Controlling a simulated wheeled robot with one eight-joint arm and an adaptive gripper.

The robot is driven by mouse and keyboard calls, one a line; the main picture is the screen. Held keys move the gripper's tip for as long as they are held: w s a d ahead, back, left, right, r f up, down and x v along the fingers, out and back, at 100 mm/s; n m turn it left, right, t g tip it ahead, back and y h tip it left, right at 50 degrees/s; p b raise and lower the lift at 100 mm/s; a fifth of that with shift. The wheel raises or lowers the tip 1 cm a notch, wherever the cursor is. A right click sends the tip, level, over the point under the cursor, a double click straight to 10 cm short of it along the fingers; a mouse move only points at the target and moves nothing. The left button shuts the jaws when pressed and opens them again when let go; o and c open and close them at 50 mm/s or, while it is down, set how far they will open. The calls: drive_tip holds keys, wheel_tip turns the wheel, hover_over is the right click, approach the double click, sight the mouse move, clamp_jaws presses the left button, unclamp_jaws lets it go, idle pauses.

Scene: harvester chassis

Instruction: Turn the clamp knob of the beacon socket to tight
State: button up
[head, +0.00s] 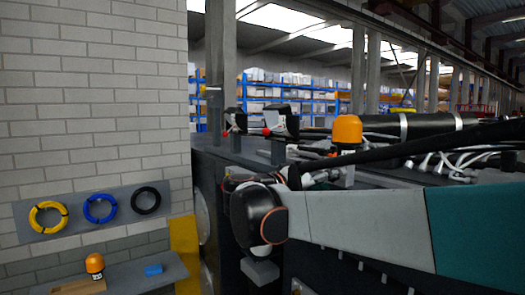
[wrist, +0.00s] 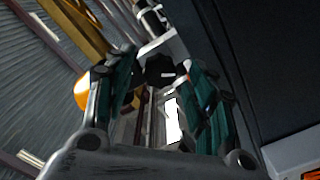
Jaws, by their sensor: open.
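An orange beacon (head: 347,130) stands upright on a pale socket (head: 344,174) on top of the dark chassis. In the wrist view, an orange rounded shape, likely this beacon (wrist: 82,90), shows partly behind the left finger. A black lobed clamp knob (wrist: 158,68) with a small white mark shows between the fingertips at the top of the wrist view. My gripper (wrist: 160,74) is open, one finger on each side of the knob; I cannot tell whether they touch it. In the head view, my arm hides the gripper and the knob.
Black lamps (head: 284,123) stand on the chassis left of the beacon, and pale hoses (head: 455,163) lie to the right. A dark panel (wrist: 265,60) is close on the right of the wrist view.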

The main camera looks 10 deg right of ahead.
sight(338, 136)
drive_tip(key=r, duration=0.9)
drive_tip(key=shift+s+a, duration=0.1)
drive_tip(key=shift+s, duration=0.2)
drive_tip(key=shift+w+r, duration=0.35)
drive_tip(key=shift+r, duration=0.05)
drive_tip(key=shift+s+r, duration=0.1)
drive_tip(key=shift+s, duration=0.1)
drive_tip(key=shift+w, duration=0.1)
